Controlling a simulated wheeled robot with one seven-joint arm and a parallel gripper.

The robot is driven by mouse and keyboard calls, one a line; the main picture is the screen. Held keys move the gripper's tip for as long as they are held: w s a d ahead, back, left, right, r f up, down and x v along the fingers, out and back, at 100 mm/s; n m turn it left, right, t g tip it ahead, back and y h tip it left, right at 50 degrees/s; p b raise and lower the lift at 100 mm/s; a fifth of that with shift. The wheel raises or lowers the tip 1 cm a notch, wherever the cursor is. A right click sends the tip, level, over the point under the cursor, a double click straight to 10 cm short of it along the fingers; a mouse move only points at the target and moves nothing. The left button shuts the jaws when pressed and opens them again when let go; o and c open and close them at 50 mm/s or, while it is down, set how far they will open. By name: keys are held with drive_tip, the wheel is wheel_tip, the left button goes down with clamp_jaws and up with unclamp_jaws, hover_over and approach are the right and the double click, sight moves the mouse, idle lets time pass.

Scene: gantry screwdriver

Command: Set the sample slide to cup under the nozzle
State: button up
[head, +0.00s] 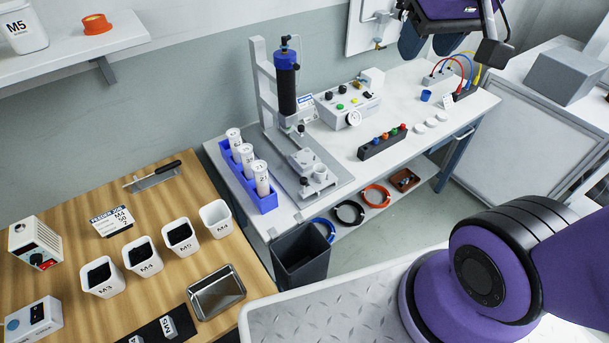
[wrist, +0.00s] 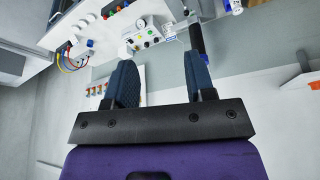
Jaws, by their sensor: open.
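Whether the slide is against a stop is too small to tell. My gripper (head: 431,42) is up at the top right, far from the slide, open and empty. Its two blue fingers also show apart in the wrist view (wrist: 160,82).
A blue rack (head: 264,203) with white cartridges stands left of the plate. A control box (head: 347,106) stands to its right, with a button strip (head: 382,142) in front. A dark bin (head: 300,257) is below the bench edge. A wooden table (head: 60,200) with cups is at left.

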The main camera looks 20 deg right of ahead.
drive_tip(key=w+a+f+g, duration=0.1)
drive_tip(key=w+a+f, duration=0.2)
drive_tip(key=w+f, duration=0.4)
drive_tip(key=g, duration=0.3)
hover_over(304, 179)
wheel_tip(304, 179, down, 27)
wheel_tip(304, 179, down, 11)
drive_tip(key=shift+r, duration=0.1)
